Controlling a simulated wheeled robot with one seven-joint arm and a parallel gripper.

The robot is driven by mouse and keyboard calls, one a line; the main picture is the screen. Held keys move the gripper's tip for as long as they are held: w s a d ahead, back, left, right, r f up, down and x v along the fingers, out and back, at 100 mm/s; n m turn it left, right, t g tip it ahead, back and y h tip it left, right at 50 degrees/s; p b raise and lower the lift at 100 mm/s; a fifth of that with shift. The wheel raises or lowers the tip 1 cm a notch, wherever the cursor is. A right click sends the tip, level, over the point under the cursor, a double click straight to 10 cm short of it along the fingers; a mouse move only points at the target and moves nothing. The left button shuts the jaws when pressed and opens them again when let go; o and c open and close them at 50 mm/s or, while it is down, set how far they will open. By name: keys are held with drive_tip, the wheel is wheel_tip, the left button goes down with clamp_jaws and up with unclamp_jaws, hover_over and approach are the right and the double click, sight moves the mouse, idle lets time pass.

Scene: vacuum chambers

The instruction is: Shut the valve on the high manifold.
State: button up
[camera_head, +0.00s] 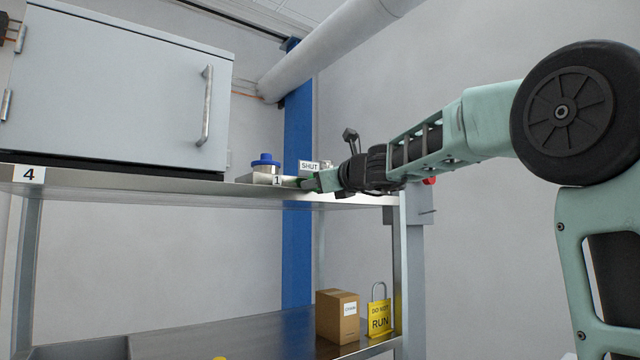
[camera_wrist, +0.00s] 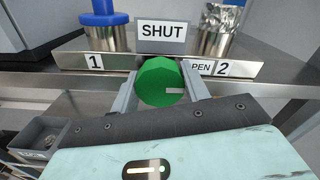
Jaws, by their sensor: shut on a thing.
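The valve's green knob (camera_wrist: 160,82) is on the front of the high shelf in the wrist view, below a SHUT sign (camera_wrist: 161,31). A white mark on the knob points to the right, towards a partly hidden label reading PEN (camera_wrist: 201,68). My gripper (camera_wrist: 163,92) is shut on the knob, one finger on each side. In the head view my gripper (camera_head: 312,182) reaches the shelf's front edge from the right, beside the SHUT sign (camera_head: 309,167). The knob is mostly hidden there.
A blue-capped fitting (camera_wrist: 103,15) stands behind label 1, and a foil-wrapped one (camera_wrist: 222,28) behind label 2. A grey cabinet (camera_head: 118,85) fills the shelf's left. A cardboard box (camera_head: 337,316) and yellow padlock (camera_head: 379,318) sit on the lower shelf. A grey bin (camera_wrist: 42,138) shows lower left.

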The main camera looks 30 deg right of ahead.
drive_tip(key=shift+f, duration=0.1)
drive_tip(key=n+b, duration=0.3)
drive_tip(key=n, duration=0.1)
drive_tip(key=shift+f, duration=0.15)
drive_tip(key=n+b, duration=0.3)
drive_tip(key=n, duration=0.1)
drive_tip(key=shift+n, duration=0.3)
drive_tip(key=n+b, duration=0.4)
drive_tip(key=n, duration=0.1)
drive_tip(key=shift+n+b, duration=1.1)
drive_tip(key=shift+n, duration=0.9)
drive_tip(key=o, duration=1)
